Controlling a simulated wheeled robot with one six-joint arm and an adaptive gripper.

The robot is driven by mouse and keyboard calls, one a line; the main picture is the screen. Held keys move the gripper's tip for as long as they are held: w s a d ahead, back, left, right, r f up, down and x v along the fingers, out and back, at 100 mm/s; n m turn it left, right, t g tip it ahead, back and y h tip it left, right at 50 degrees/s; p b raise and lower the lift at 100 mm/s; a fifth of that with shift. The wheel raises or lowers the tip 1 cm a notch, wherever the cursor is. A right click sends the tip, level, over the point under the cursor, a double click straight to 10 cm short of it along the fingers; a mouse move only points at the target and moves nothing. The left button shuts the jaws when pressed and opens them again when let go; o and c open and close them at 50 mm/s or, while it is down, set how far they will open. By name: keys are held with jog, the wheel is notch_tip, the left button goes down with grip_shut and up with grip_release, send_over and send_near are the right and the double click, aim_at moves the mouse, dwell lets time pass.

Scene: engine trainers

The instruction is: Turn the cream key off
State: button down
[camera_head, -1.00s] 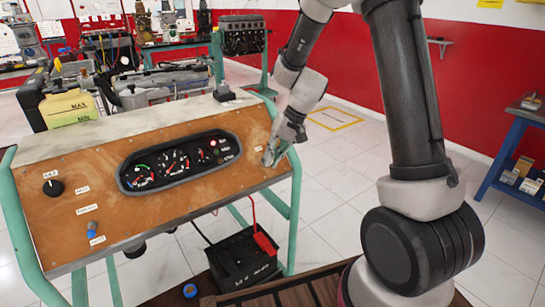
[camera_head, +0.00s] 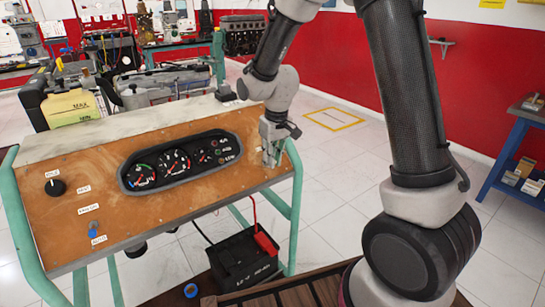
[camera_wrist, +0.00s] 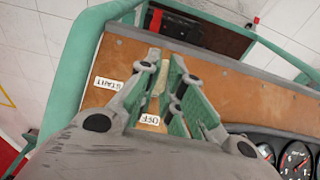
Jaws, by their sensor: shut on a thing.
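The cream key (camera_wrist: 155,82) shows as a small pale piece between the fingers of my gripper (camera_wrist: 164,90) in the wrist view. My gripper is shut on it, and the fingers hide most of the key and its seat. A label reading OFF (camera_wrist: 150,119) lies close by the fingers, and a START label (camera_wrist: 107,83) lies to the left. In the head view my gripper (camera_head: 270,157) is at the right end of the brown panel (camera_head: 110,225), pointing down at it. The key cannot be made out there.
The gauge cluster (camera_head: 180,162) sits mid-panel, with a black knob (camera_head: 54,187) and a blue switch (camera_head: 93,229) at the left. A green frame (camera_head: 297,190) borders the panel. A black battery (camera_head: 240,262) with a red clamp (camera_head: 265,243) stands below.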

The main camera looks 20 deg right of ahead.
dwell(0.4)
jog(key=c, duration=1.6)
grip_release()
jog(key=shift+o, duration=0.2)
notch_tip(320, 180, up, 12)
jog(key=s, duration=0.1)
jog(key=shift+s+d, duration=0.15)
jog(key=shift+s, duration=0.15)
jog(key=s+d+r+m+t, duration=0.1)
jog(key=s+d+r, duration=0.1)
jog(key=s+d, duration=0.3)
jog(key=s+d+r+m+t, duration=0.1)
jog(key=s+d+r, duration=0.2)
jog(key=s, duration=0.8)
jog(key=s+d+r+m, duration=0.1)
jog(key=s+d+r, duration=0.1)
jog(key=s+d, duration=0.4)
jog(key=shift+s+d+r+m+t+h, duration=0.3)
jog(key=shift+s+t, duration=0.1)
jog(key=shift+s, duration=1.15)
